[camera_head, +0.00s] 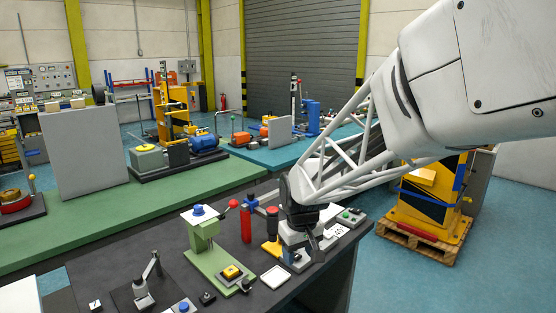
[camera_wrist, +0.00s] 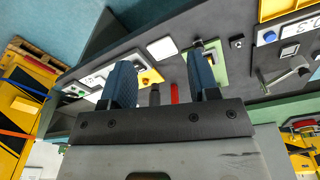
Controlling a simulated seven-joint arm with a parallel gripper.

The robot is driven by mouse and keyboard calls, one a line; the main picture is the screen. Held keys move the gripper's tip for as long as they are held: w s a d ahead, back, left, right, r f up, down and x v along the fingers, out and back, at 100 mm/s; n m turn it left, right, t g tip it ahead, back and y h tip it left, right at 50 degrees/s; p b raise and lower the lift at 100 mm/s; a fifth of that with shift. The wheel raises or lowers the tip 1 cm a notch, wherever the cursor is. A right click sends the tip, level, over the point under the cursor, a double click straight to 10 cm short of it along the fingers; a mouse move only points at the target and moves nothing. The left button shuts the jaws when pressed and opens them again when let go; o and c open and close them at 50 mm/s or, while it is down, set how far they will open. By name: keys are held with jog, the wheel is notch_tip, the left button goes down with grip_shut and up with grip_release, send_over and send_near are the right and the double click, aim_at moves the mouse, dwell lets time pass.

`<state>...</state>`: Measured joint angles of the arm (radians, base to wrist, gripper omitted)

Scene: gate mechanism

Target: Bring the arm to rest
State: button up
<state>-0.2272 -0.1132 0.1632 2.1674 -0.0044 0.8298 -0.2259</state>
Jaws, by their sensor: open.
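My gripper (camera_wrist: 161,78) shows in the wrist view as two dark blue fingers, spread apart with nothing between their tips. In the head view my arm comes in from the upper right, and its wrist end hangs low over the dark workbench (camera_head: 334,266). The fingers are hard to make out there against the devices behind them. Past the fingers, the wrist view shows a green device (camera_wrist: 217,62), a white square plate (camera_wrist: 162,48) and a red cylinder (camera_wrist: 174,93). I cannot tell from these frames whether the gripper touches anything.
On the bench stand a green press-like stand (camera_head: 204,236), a red cylinder (camera_head: 246,224), a white plate (camera_head: 274,276) and a small jointed metal arm (camera_head: 147,283). A yellow machine on a pallet (camera_head: 427,203) stands right. Green and blue platforms with machines lie behind.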

jog(key=s+d+r+m, duration=0.1)
jog(key=s+d, duration=0.3)
jog(key=s, duration=0.4)
jog(key=s+d+r+m+t, duration=0.1)
jog(key=s+d+r+m, duration=0.1)
jog(key=s, duration=0.7)
jog(key=s+d+r+m, duration=0.2)
jog(key=s+d, duration=0.5)
jog(key=s, duration=0.2)
jog(key=shift+r+t, duration=0.3)
jog(key=shift+r, duration=0.1)
